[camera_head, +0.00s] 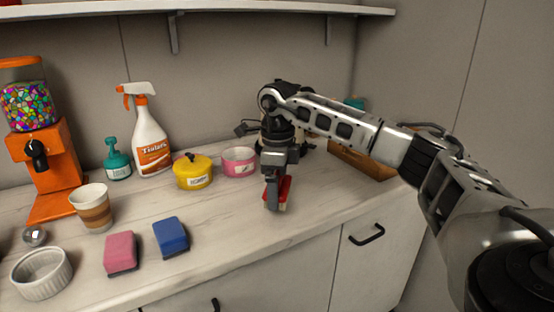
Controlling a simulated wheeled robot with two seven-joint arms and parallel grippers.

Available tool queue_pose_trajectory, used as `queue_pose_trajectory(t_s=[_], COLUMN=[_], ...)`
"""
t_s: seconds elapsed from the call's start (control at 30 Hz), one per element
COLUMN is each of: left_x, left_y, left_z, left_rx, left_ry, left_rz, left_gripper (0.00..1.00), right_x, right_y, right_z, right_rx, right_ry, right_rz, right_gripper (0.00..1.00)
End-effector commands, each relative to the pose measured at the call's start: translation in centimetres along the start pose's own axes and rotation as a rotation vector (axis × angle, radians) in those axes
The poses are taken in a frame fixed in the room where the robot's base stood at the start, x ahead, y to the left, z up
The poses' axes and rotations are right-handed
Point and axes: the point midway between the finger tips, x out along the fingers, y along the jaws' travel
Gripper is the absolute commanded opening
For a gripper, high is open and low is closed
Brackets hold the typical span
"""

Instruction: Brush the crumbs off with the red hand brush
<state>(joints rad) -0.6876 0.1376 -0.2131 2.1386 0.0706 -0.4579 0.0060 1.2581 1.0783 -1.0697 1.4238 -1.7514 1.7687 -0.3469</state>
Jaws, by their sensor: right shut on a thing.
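A red hand brush (284,189) with pale bristles at its lower end is on the right part of the counter (225,225). My right gripper (273,190) is shut on the brush from above, and its fingers hide part of it. The bristles are at or just above the counter top; I cannot tell if they touch. I cannot make out any crumbs. My left gripper is not in view.
A blue sponge (170,237), a pink sponge (121,253), a yellow pot (193,172) and a pink bowl (239,161) stand left of the brush. A spray bottle (150,140) stands behind. A wooden box (362,160) is at right. The front counter is clear near the brush.

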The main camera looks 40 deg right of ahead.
Motion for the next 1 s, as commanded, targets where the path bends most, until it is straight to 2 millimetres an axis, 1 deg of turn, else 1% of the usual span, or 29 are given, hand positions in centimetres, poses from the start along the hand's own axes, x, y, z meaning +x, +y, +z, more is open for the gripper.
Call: queue_pose_trajectory(t_s=[0.03,0.13,0.3,0.4,0.57,1.0], left_x=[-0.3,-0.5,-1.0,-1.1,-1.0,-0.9], left_y=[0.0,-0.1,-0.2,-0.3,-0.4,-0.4], left_z=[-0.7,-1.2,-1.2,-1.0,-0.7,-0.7], left_rx=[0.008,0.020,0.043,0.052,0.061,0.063], left_ry=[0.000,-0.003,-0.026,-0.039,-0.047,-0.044], left_rz=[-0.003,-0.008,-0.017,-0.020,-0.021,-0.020], left_gripper=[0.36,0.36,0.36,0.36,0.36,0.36], right_x=[-1.0,-1.9,-3.4,-3.9,-4.0,-3.9], right_y=[0.0,0.0,0.0,0.0,-0.1,0.0], right_z=[0.0,-0.1,-0.2,-0.2,-0.2,-0.2], right_rx=[0.001,0.002,0.003,0.004,0.004,0.002], right_ry=[-0.001,-0.001,-0.001,-0.001,-0.001,-0.001], right_rz=[-0.001,-0.001,-0.001,-0.001,-0.001,-0.001], right_gripper=[0.69,0.69,0.69,0.69,0.69,0.69])
